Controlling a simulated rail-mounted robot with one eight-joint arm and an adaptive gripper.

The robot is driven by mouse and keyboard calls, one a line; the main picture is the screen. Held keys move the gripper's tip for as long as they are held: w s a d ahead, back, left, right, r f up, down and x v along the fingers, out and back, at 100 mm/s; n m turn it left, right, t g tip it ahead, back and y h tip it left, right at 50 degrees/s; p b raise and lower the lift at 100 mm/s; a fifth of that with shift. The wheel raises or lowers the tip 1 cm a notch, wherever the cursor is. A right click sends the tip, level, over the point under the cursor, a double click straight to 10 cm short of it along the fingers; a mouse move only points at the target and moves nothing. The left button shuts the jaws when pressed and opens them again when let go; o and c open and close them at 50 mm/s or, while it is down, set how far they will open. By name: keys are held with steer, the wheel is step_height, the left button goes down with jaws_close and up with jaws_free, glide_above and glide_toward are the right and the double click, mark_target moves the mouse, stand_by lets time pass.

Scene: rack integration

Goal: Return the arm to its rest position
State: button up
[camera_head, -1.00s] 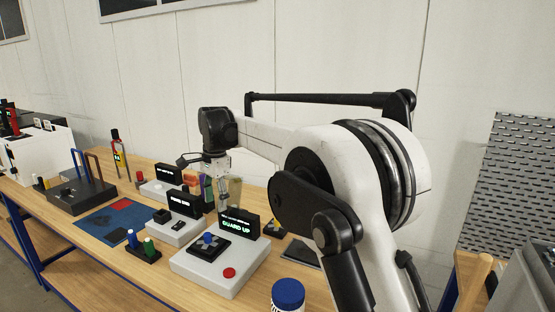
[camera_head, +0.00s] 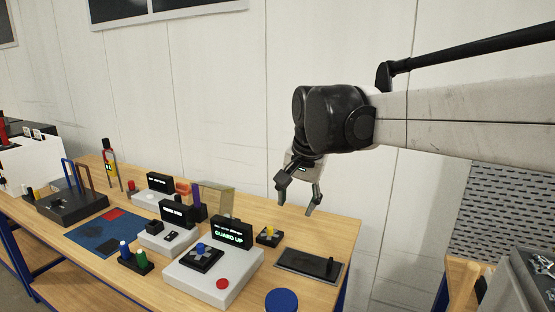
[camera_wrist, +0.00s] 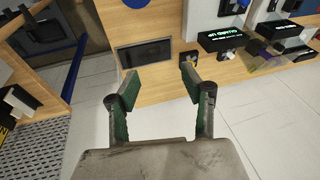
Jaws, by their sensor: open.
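My gripper (camera_head: 299,196) hangs from my raised arm above the right part of the wooden bench (camera_head: 245,215). Its two fingers are spread apart with nothing between them. In the wrist view my gripper (camera_wrist: 160,108) shows open, its green-padded fingers apart. Behind them in that view lie the bench's wooden edge, a dark flat tray (camera_wrist: 147,53) and the pale tiled floor. The gripper is clear of the bench things and touches none of them in view.
A white box with a lit "GUARD UP" display (camera_head: 231,233) stands below left of the gripper. A dark tray (camera_head: 310,264) lies on the bench's right, near a blue-lidded jar (camera_head: 281,299). A blue mat (camera_head: 102,231) lies left. A grey pegboard (camera_head: 505,212) stands right.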

steer(key=s+d+f+n+t, duration=0.2)
steer(key=s+d, duration=0.7)
steer(key=s, duration=0.2)
steer(key=s+d+f+n+t+b, duration=0.1)
steer(key=s+d+f, duration=0.2)
steer(key=s+f, duration=0.3)
steer(key=s+d+f+n+h+b, duration=0.1)
steer(key=s+d+f+b, duration=0.1)
steer(key=s+f, duration=0.4)
steer(key=shift+d+f+t, duration=0.15)
steer(key=shift+d+t, duration=0.25)
steer(key=shift+d, duration=0.45)
